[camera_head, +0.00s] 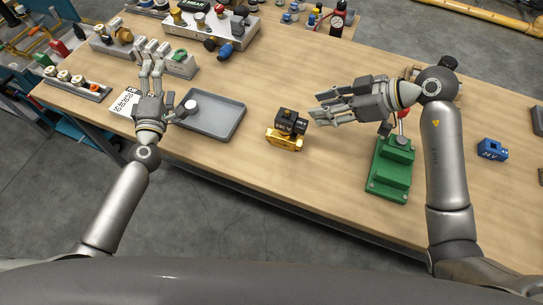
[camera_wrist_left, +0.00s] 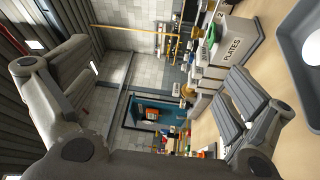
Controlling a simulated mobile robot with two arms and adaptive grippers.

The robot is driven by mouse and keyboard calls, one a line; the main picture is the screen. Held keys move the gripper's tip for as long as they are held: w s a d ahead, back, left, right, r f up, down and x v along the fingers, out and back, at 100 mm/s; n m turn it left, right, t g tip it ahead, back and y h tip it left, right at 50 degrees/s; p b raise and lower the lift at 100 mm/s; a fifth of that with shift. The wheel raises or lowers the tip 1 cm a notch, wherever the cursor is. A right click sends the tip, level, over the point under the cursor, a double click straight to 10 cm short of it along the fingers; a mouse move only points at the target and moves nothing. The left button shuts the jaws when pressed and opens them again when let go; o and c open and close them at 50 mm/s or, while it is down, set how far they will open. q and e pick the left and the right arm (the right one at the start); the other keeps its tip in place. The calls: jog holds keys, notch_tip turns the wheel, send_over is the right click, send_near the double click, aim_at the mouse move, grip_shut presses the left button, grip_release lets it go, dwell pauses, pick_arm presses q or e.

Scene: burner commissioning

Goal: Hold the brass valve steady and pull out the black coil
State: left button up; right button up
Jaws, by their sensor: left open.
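The brass valve (camera_head: 284,141) sits on the wooden bench near its front edge, in the middle of the head view. The black coil (camera_head: 290,121) sits on top of it. My right gripper (camera_head: 317,108) is just right of and behind the coil, fingers extended leftward and apart, holding nothing; I see no contact with the coil. My left gripper (camera_head: 153,47) is open and empty over the left part of the bench, well away from the valve. In the left wrist view its fingers (camera_wrist_left: 150,85) are spread wide with nothing between them.
A grey tray (camera_head: 212,136) lies left of the valve. Bench around the valve is clear.

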pick_arm(q)
jog(key=s+d+f+n+g+h, duration=0.1)
jog(key=s+d+f+n, duration=0.15)
jog(key=d, duration=0.35)
jog(key=s+d+f+n+g+h, duration=0.1)
jog(key=s+d+n, duration=0.1)
jog(key=d+n, duration=0.25)
jog(key=s+d+f+n+g+h, duration=0.1)
jog(key=s+d+f+n, duration=0.1)
jog(key=d, duration=0.5)
jog(key=n+g+h, duration=0.3)
jog(key=n, duration=0.2)
send_near(282, 142)
jog(key=shift+x, duration=0.9)
jog(key=x, duration=1)
jog(key=shift+w+d+f, duration=0.1)
jog(key=shift+w+d, duration=0.05)
jog(key=shift+w, duration=0.2)
jog(key=c, duration=1.2)
jog(key=o, duration=1.2)
jog(key=shift+s, duration=0.15)
